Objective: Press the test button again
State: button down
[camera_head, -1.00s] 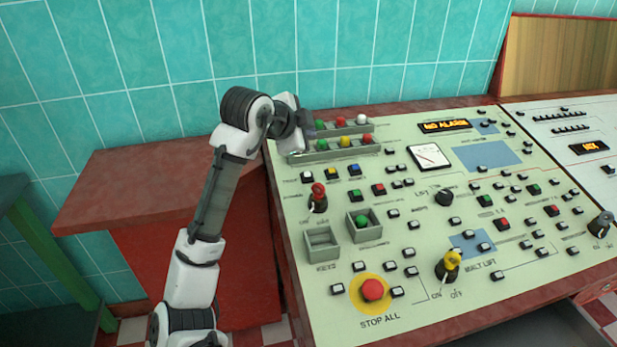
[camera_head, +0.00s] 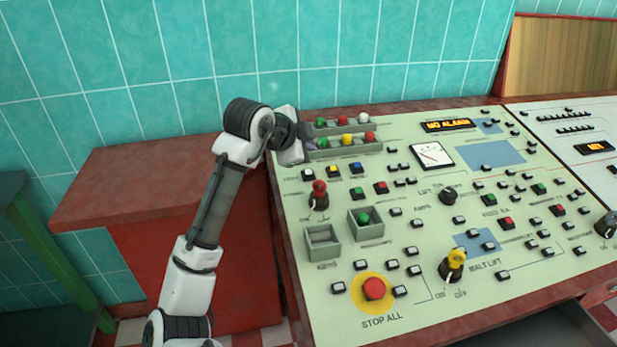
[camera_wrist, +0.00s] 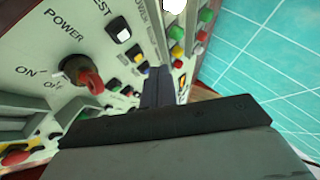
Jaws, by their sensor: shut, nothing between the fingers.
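The test button (camera_head: 308,174) is a small white square push button at the panel's upper left, left of a yellow and a blue button. It also shows in the wrist view (camera_wrist: 119,30), beside the partly cut-off label "EST". My gripper (camera_head: 312,145) is above the panel's upper left corner, over the near lamp tray and beyond the button. In the wrist view its dark fingers (camera_wrist: 162,74) are together and empty, to the right of and below the test button, apart from it in the picture. Their tips partly hide the panel behind them.
A red key switch (camera_head: 319,192) marked power stands close in front of the test button. Grey trays with coloured lamps (camera_head: 345,151) lie beside my gripper. The red stop-all button (camera_head: 374,289) is at the panel's front. A tiled wall (camera_head: 330,50) rises behind.

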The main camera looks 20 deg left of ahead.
aim_at(305, 176)
jog(key=shift+w+a+f+b, duration=0.15)
jog(key=shift+f+b, duration=0.3)
jog(key=shift+f, duration=0.45)
jog(key=shift+w+a+f+b, duration=0.1)
jog(key=shift+w+f+b, duration=0.1)
jog(key=shift+f+b, duration=0.5)
jog(key=shift+w+a+f+b, duration=0.15)
jog(key=shift+f+b, duration=0.1)
jog(key=shift+f, duration=0.85)
jog(key=shift+d+f, duration=0.1)
jog(key=shift+f, duration=0.3)
jog(key=shift+w+f+b, duration=0.1)
jog(key=shift+f+b, duration=0.25)
jog(key=shift+b, duration=0.1)
jog(key=shift+r, duration=0.1)
dwell(0.4)
jog(key=shift+r+p, duration=0.55)
jog(key=shift+r, duration=0.15)
jog(key=shift+s+d+r+p, duration=0.1)
jog(key=shift+s+r+p, duration=0.1)
jog(key=shift+r+p, duration=0.5)
jog(key=shift+s+d+r+p, duration=0.15)
jog(key=shift+r+p, duration=0.25)
jog(key=shift+r, duration=0.55)
jog(key=shift+s+r+p, duration=0.2)
jog(key=shift+r+p, duration=0.35)
jog(key=shift+r, duration=0.25)
dwell(0.8)
